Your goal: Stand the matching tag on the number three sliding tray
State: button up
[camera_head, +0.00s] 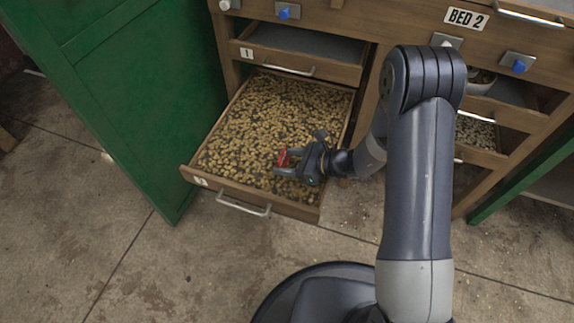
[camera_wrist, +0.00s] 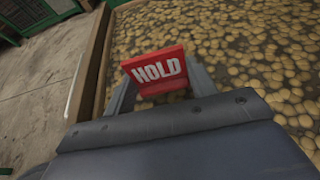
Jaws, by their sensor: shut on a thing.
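My gripper (camera_head: 297,162) is shut on a red tag (camera_head: 283,158) and holds it over the pulled-out sliding tray. In the wrist view the red tag (camera_wrist: 158,71) reads "HOLD" in white letters and sits between the fingers. The sliding tray (camera_head: 232,188) is full of tan beans and has a small white number plate (camera_head: 201,181) at the left of its front. That number is too small to read for sure. In the wrist view the beans (camera_wrist: 240,50) lie beneath and behind the tag. I cannot tell whether the tag touches them.
Above the tray is a drawer (camera_head: 330,68) marked 1. A "BED 2" sign (camera_head: 466,18) and another bean tray (camera_head: 476,132) are at the right. A green door (camera_head: 130,90) stands close on the left. The concrete floor (camera_head: 150,270) in front is clear.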

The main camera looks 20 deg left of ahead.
jog(key=shift+f, duration=0.6)
jog(key=shift+f, duration=0.2)
jog(key=o, duration=0.9)
jog(key=shift+r, duration=0.1)
jog(key=shift+o, duration=0.2)
jog(key=shift+r, duration=0.1)
jog(key=shift+d+r, duration=0.2)
jog(key=shift+d, duration=0.05)
jog(key=p+v, duration=0.3)
jog(key=v, duration=0.8)
jog(key=shift+d, duration=0.25)
